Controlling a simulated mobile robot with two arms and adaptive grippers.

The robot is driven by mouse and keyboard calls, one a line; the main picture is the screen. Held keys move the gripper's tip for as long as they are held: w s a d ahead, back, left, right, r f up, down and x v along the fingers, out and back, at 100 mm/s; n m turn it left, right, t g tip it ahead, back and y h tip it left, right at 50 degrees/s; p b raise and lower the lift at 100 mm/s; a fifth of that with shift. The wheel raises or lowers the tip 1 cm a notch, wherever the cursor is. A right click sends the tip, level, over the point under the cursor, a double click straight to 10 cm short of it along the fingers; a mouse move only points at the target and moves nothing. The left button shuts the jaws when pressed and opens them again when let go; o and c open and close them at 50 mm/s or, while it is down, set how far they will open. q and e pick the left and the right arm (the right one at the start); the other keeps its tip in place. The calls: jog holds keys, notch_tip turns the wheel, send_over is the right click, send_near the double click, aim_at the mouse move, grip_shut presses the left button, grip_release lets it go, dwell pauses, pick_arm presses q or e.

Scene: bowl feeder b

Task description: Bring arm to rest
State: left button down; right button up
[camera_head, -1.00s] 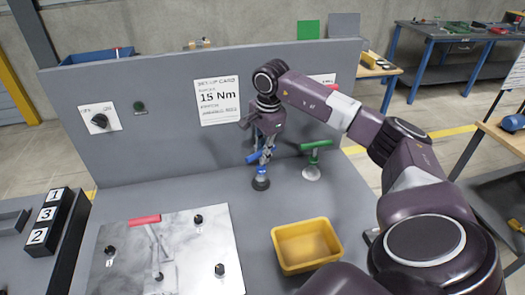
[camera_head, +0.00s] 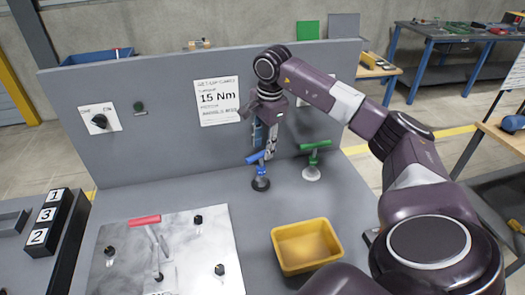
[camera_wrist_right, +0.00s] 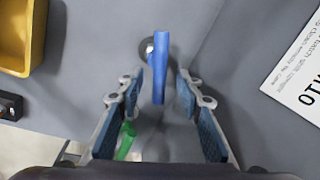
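My right gripper (camera_head: 264,148) hangs pointing down in front of the grey upright panel, just above the blue-handled tool (camera_head: 258,156). In the wrist view my right gripper (camera_wrist_right: 158,85) is open, with its two blue-padded fingers apart. The blue handle (camera_wrist_right: 160,65) shows between and beyond the fingertips, with a gap on each side. The tool stands upright on a dark round base on the bench. The green-handled tool (camera_head: 314,146) stands to its right on a pale base. My left gripper is not in view.
A yellow bin (camera_head: 306,245) stands on the bench at front centre. A metal plate (camera_head: 200,265) with black knobs and a red-handled tool (camera_head: 146,220) lies at front left. A numbered black block (camera_head: 47,220) is further left. The panel (camera_head: 180,160) rises close behind the gripper.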

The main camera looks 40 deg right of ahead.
notch_tip(320, 180, up, 8)
jog(key=s, duration=0.1)
jog(key=shift+r, duration=0.2)
jog(key=shift+s+a, duration=0.1)
